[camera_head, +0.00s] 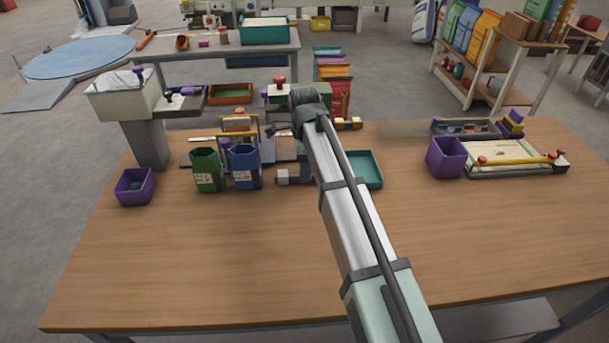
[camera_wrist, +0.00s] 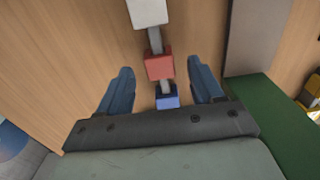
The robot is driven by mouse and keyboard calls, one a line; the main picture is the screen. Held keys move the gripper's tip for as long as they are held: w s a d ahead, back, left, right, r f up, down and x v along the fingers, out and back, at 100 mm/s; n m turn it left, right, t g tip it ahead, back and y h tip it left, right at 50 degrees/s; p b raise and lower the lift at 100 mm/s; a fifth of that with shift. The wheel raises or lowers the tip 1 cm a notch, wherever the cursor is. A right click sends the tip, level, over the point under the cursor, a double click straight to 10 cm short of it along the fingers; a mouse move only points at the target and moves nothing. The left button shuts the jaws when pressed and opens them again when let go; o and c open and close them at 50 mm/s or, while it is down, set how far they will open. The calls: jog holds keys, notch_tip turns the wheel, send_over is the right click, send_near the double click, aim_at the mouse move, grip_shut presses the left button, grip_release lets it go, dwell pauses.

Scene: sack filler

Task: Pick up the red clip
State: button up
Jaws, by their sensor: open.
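In the wrist view a red block (camera_wrist: 159,66), which looks like the red clip, sits on a thin grey bar between a white block (camera_wrist: 149,12) and a small blue block (camera_wrist: 167,101). My gripper (camera_wrist: 160,67) is open, its two blue fingers on either side of the bar, with gaps to the red block on both sides. I cannot tell the height between the fingertips and the block. In the head view my arm hides the gripper and the red block; a white block (camera_head: 282,177) shows just left of the arm.
A green (camera_head: 207,170) and a blue container (camera_head: 244,167) stand close left of my arm. A teal tray (camera_head: 367,169) lies right of it. Purple bins (camera_head: 134,187) (camera_head: 446,157) stand farther out. The front of the wooden table (camera_head: 200,265) is clear.

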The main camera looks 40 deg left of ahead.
notch_tip(320, 180, down, 2)
jog(key=shift+c, duration=0.2)
jog(key=c, duration=1.1)
